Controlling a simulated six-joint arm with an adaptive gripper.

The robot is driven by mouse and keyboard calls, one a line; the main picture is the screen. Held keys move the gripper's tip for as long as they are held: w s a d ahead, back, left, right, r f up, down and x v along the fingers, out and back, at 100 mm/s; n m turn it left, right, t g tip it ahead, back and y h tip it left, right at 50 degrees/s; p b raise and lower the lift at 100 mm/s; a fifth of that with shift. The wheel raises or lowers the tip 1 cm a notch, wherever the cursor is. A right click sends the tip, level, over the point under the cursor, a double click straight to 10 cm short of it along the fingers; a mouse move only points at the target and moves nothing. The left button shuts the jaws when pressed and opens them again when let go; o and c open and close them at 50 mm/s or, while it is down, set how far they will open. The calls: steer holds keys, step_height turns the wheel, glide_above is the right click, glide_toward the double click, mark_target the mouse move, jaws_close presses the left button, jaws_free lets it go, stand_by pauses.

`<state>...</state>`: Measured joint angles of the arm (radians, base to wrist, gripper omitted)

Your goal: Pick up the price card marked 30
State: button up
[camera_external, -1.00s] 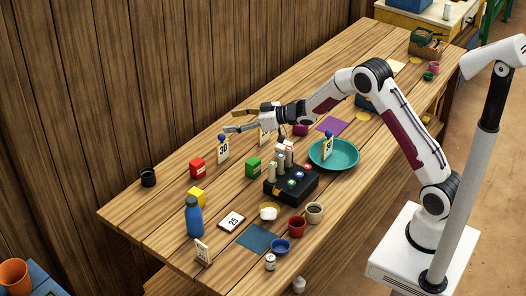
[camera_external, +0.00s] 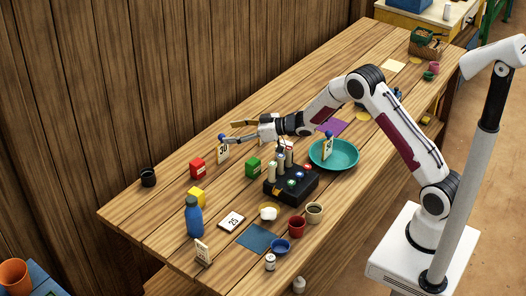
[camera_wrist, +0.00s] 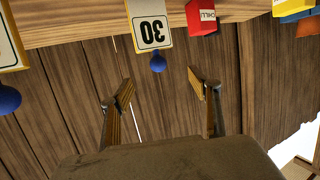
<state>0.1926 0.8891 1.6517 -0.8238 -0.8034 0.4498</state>
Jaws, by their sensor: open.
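The price card marked 30 (camera_wrist: 153,30) shows upside down at the top of the wrist view, white with a black frame and a blue knob (camera_wrist: 158,63). In the outside view the card (camera_external: 223,152) stands upright on the table, its top partly behind a fingertip. My gripper (camera_external: 232,132) is open and empty, with its fingers level above the table at about the card's top. In the wrist view the open fingers of my gripper (camera_wrist: 161,90) frame bare wall, and the card lies beyond them, apart from both.
A red box (camera_external: 197,168) stands left of the card and a green box (camera_external: 253,167) to its right. Another blue-knobbed card (camera_wrist: 9,50) is at the left of the wrist view. A black tray (camera_external: 291,187) holds upright cylinders. The plank wall (camera_external: 110,80) rises behind the table.

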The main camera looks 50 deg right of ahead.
mark_target(222, 147)
steer(key=shift+f, duration=1.05)
steer(key=shift+f+x, duration=0.3)
steer(key=shift+x, duration=1.05)
steer(key=shift+f+x, duration=0.25)
steer(key=shift+x, duration=1.05)
steer(key=shift+s+d, duration=0.1)
steer(key=shift+s, duration=0.05)
steer(key=c, duration=1)
